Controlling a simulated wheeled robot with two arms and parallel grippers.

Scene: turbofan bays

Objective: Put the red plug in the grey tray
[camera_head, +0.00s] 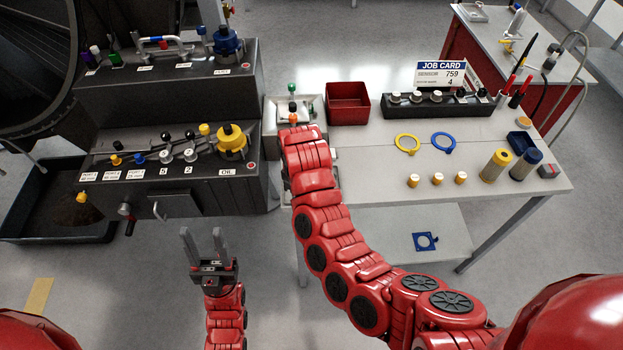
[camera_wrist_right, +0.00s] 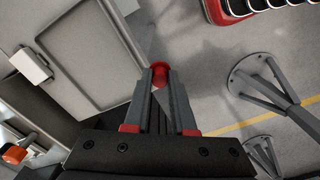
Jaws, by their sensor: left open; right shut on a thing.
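My right gripper (camera_wrist_right: 160,82) is shut on the red plug (camera_wrist_right: 160,72), whose round end shows between the fingertips in the right wrist view. In the head view my right arm reaches up to the left end of the bench and hides that gripper and the plug. A pale grey tray-like box (camera_head: 272,112) stands there, partly behind the arm, with small green and orange fittings showing at it. A grey rimmed surface (camera_wrist_right: 95,62) fills the upper left of the wrist view; I cannot tell if it is the tray. My left gripper (camera_head: 203,236) is open and empty, low in front of the dark console.
The dark console (camera_head: 150,110) with knobs and valves stands left. A red bin (camera_head: 348,103) sits right of the grey box. Rings, small cylinders, a job card (camera_head: 441,74) and a black rack (camera_head: 437,107) are on the bench.

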